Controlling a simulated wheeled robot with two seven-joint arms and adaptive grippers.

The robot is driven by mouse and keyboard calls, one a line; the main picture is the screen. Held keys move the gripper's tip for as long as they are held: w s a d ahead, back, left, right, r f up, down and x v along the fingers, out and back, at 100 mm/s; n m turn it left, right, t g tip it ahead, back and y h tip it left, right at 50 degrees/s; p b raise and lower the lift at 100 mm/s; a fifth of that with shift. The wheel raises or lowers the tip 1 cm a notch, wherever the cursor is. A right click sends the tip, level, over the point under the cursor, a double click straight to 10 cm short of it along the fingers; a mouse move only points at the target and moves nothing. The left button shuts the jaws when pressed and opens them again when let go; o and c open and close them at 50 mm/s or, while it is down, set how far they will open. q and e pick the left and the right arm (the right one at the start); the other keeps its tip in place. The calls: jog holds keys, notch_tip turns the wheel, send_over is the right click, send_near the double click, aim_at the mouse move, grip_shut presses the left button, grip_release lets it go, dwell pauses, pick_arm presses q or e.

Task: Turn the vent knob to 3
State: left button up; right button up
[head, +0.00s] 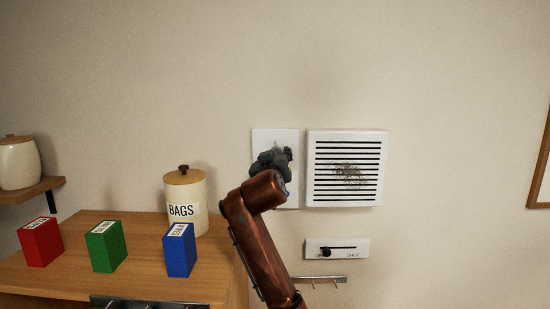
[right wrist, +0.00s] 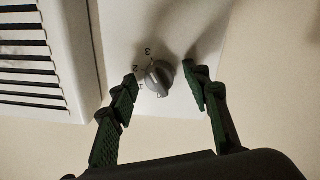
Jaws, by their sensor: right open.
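The grey vent knob (right wrist: 157,77) sits on a white wall plate (head: 261,138), with small dark figures along one side in the right wrist view. One figure looks like a 3; which mark the knob points to I cannot tell. My right gripper (right wrist: 160,75) is open, with its fingertips on either side of the knob; whether they touch it is unclear. In the head view my right gripper (head: 271,161) covers the knob and the middle of the plate. My left gripper is not in view.
A white slatted vent (head: 312,170) is on the wall right of the plate. Below are a slider panel (head: 356,248) and a hook rail (head: 325,279). A BAGS canister (head: 199,191) and red, green and blue boxes (head: 106,248) stand on the wooden top (head: 60,275) at left.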

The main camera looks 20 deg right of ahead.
jog(key=v, duration=1.2)
jog(key=shift+d+f, duration=0.1)
